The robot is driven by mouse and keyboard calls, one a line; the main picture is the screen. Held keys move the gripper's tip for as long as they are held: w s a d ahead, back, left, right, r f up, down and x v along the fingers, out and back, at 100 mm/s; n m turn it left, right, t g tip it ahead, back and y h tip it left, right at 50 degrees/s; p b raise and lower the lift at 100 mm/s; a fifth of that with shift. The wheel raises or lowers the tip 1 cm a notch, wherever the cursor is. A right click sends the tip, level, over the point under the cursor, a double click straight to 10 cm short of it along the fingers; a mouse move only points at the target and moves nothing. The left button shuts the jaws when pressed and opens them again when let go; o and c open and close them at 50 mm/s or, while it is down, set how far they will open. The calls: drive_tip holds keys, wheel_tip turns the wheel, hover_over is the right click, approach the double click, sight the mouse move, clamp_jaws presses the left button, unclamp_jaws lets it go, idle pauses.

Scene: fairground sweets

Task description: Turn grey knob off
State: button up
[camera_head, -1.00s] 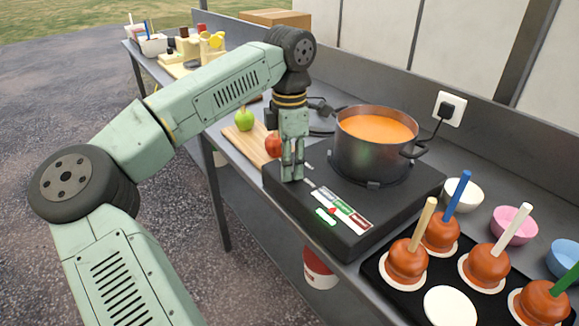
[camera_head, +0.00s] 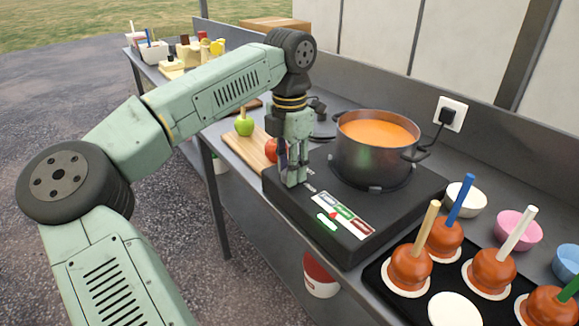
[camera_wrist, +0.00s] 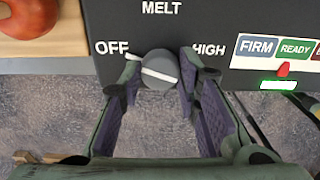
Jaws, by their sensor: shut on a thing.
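The grey knob (camera_wrist: 159,70) is on the front of the black stove (camera_head: 345,238), between the printed words OFF at left and HIGH at right, with MELT above. Its white line slants from upper left to lower right, its upper-left end towards the small white mark beside OFF. My gripper (camera_wrist: 158,80) is shut on the knob, one finger on each side, pointing down. In the head view my gripper (camera_head: 293,180) stands at the stove's left front corner and hides the knob.
A pot (camera_head: 372,160) of orange liquid stands on the stove, close to my gripper. A red apple (camera_head: 271,148) and green apple (camera_head: 244,125) lie on a board (camera_head: 250,150) to the left. Coated apples stand on a black tray (camera_head: 385,290) at right. A green light (camera_wrist: 279,85) glows below READY.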

drive_tip(key=o, duration=1.2)
drive_tip(key=shift+r, duration=0.15)
wheel_tip(320, 180, up, 12)
drive_tip(key=shift+f, duration=0.1)
